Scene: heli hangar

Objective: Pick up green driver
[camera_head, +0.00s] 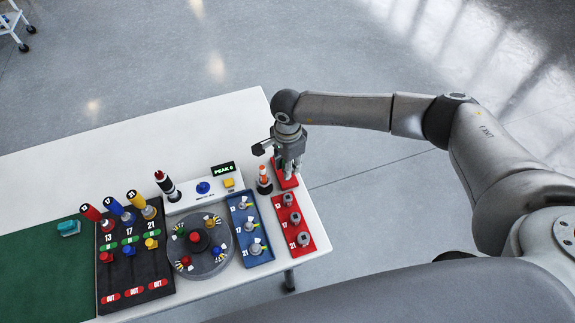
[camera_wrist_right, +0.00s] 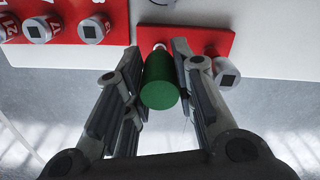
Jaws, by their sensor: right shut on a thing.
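The green driver (camera_wrist_right: 160,84) shows its round green handle end in the right wrist view, with a paler neck at its far end by a small red plate (camera_wrist_right: 212,38). My right gripper (camera_wrist_right: 157,52) has a finger on each side of it and is shut on it. In the head view my right gripper (camera_head: 288,172) points down over the small red plate (camera_head: 285,183) at the table's far right. The driver is hidden by the gripper there. I cannot tell whether it is clear of the plate. My left gripper is not in view.
An orange-and-white driver (camera_head: 263,174) stands close left of the gripper. A red tray (camera_head: 303,218) with grey sockets and a blue tray (camera_head: 258,259) lie in front. A grey socket (camera_wrist_right: 228,70) is beside the right finger. The table's back left (camera_head: 100,165) is clear.

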